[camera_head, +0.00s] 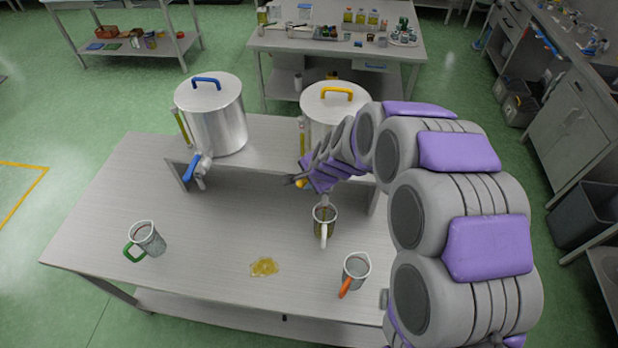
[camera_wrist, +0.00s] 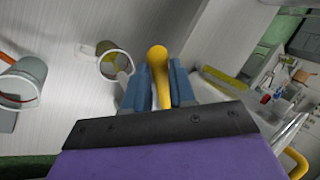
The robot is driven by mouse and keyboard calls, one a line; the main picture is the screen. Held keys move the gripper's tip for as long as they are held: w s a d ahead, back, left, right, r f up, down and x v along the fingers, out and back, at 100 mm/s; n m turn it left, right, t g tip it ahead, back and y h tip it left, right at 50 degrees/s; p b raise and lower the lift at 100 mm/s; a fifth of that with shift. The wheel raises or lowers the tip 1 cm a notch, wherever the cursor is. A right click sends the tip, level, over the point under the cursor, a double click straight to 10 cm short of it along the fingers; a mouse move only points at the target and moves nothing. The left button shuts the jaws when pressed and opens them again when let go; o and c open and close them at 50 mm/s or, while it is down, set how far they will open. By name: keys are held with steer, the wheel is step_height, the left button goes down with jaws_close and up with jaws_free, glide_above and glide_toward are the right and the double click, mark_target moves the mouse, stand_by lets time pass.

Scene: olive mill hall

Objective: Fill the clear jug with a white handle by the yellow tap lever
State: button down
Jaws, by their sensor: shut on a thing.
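The clear jug with a white handle (camera_head: 323,217) stands upright on the table below the yellow-handled steel drum (camera_head: 325,104). Yellow-green liquid shows inside it; the exact level is hard to tell. It also shows in the wrist view (camera_wrist: 106,50), left of my fingers. My gripper (camera_wrist: 159,88) is shut on the yellow tap lever (camera_wrist: 158,62), which stands between its blue fingers. In the head view my gripper (camera_head: 292,180) and arm hide most of this tap, with only a bit of yellow lever (camera_head: 301,184) showing.
A blue-handled drum (camera_head: 213,120) with a blue tap lever (camera_head: 191,167) stands left on the raised shelf. A green-handled jug (camera_head: 148,238) and an orange-handled jug (camera_head: 356,270) stand on the table. A yellow spill (camera_head: 264,267) lies between them.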

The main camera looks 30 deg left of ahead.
steer(key=c, duration=1.3)
jaws_free()
steer(key=shift+c, duration=0.2)
steer(key=o, duration=0.3)
steer(key=shift+a, duration=0.2)
steer(key=shift+s+d+r, duration=0.1)
steer(key=shift+d+r, duration=0.15)
steer(key=shift+r, duration=0.15)
steer(key=b+v, duration=0.1)
steer(key=v, duration=1.5)
steer(key=shift+r, duration=0.1)
steer(key=shift+c, duration=0.3)
